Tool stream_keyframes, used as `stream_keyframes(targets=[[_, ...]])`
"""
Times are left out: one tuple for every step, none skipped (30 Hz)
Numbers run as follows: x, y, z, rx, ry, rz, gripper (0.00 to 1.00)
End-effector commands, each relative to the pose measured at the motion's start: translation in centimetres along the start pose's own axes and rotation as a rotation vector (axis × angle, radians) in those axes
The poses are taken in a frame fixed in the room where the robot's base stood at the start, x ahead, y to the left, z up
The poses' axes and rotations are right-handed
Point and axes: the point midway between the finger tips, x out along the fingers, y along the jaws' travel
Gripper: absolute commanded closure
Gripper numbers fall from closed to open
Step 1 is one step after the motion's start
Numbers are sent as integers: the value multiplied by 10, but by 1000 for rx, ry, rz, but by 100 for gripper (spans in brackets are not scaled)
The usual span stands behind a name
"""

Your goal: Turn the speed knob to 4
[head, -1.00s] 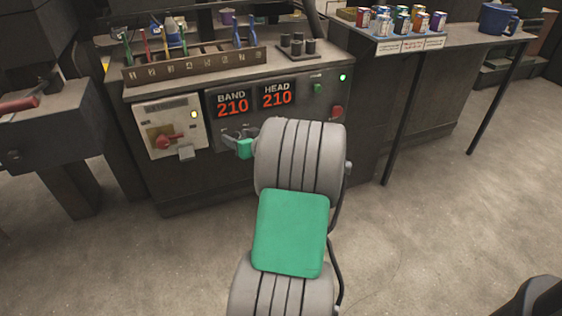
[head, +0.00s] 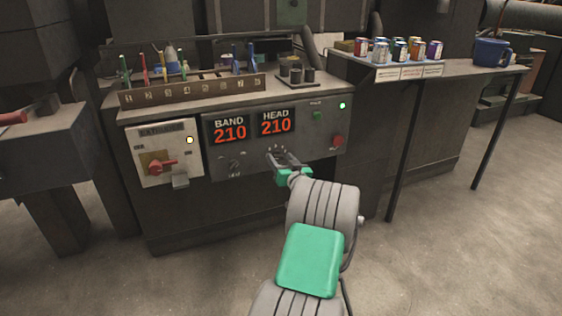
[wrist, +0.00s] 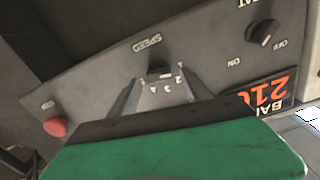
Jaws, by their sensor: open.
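The speed knob (wrist: 158,72) is a small dark knob on the grey control panel (wrist: 105,85), with the upside-down word SPEED and printed numbers around it in the wrist view. My gripper (wrist: 160,88) is open, its two grey fingers reaching toward the knob, one to each side of it; I cannot tell whether they touch it. Which number the knob points to cannot be read. In the head view my gripper (head: 279,160) is at the panel below the HEAD display and covers most of the knob.
The heat knob (wrist: 263,32) is on the same panel, marked ON and OFF. A red button (head: 338,141) and a green button (head: 318,115) are to the right. BAND and HEAD displays (head: 253,126) read 210. A red-handled switch (head: 162,166) is at left.

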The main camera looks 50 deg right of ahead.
Motion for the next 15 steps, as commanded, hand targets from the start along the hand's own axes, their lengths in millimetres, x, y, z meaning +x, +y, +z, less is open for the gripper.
stream_keyframes(targets=[[0, 0, 0, 0, 0, 0, 44], [0, 0, 0, 0, 0, 0, 46], [0, 0, 0, 0, 0, 0, 49], [0, 0, 0, 0, -1, 0, 52], [0, 0, 0, 0, -1, 0, 54], [0, 0, 0, 0, -1, 0, 58], [0, 0, 0, 0, -1, 0, 60], [0, 0, 0, 0, -1, 0, 62], [0, 0, 0, 0, -1, 0, 66], [0, 0, 0, 0, -1, -1, 68], [0, 0, 0, 0, -1, -1, 71], [0, 0, 0, 0, -1, 0, 74], [0, 0, 0, 0, -1, 0, 76], [0, 0, 0, 0, -1, -1, 79], [0, 0, 0, 0, -1, -1, 82]])
